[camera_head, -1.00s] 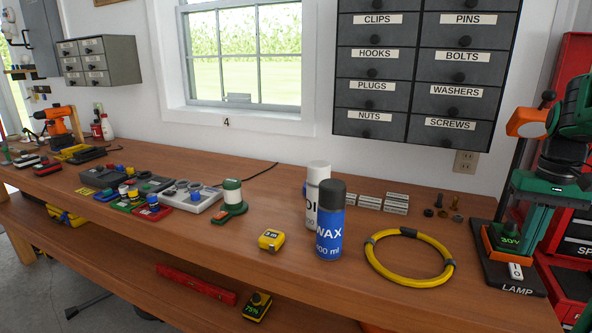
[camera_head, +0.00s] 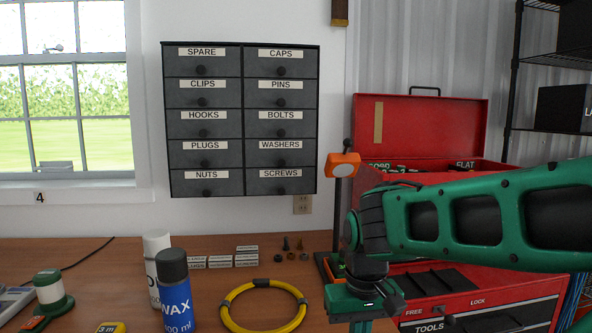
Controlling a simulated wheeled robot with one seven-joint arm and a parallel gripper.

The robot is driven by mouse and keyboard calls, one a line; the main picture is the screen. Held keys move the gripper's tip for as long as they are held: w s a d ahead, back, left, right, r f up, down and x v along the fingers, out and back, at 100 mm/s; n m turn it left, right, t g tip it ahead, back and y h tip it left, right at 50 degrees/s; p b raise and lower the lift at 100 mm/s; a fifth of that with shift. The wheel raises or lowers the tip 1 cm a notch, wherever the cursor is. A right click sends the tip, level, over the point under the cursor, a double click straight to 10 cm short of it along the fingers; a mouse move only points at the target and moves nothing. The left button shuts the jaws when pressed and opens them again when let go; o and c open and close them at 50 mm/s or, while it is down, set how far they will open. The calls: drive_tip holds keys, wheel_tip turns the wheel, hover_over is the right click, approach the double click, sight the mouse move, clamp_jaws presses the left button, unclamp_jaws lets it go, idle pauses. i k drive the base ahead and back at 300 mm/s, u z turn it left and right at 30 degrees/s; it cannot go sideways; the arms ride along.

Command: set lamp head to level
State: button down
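The lamp stands at the right end of the workbench, in front of the wall and partly behind my arm. Its orange lamp head (camera_head: 343,165) has a pale round face toward me and a black knob above it. I cannot tell its exact tilt. A thin black post (camera_head: 337,215) holds the head up; the lamp's base is mostly hidden by my arm. My gripper (camera_head: 360,306) points down below and right of the lamp head, apart from it in the picture. Its fingertips are not clearly shown, so I cannot tell whether it is open.
A red tool chest (camera_head: 420,130) with an open lid stands behind my arm. Labelled drawers (camera_head: 240,120) hang on the wall. A blue WAX can (camera_head: 174,292), a white can (camera_head: 155,250) and a yellow cable ring (camera_head: 232,318) are on the bench (camera_head: 100,262). A black shelf rack (camera_head: 511,90) is at right.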

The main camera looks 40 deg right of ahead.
sight(344, 165)
drive_tip(key=z, duration=0.9)
drive_tip(key=k, duration=0.4)
drive_tip(key=z, duration=0.2)
drive_tip(key=i, duration=0.5)
drive_tip(key=u, duration=0.05)
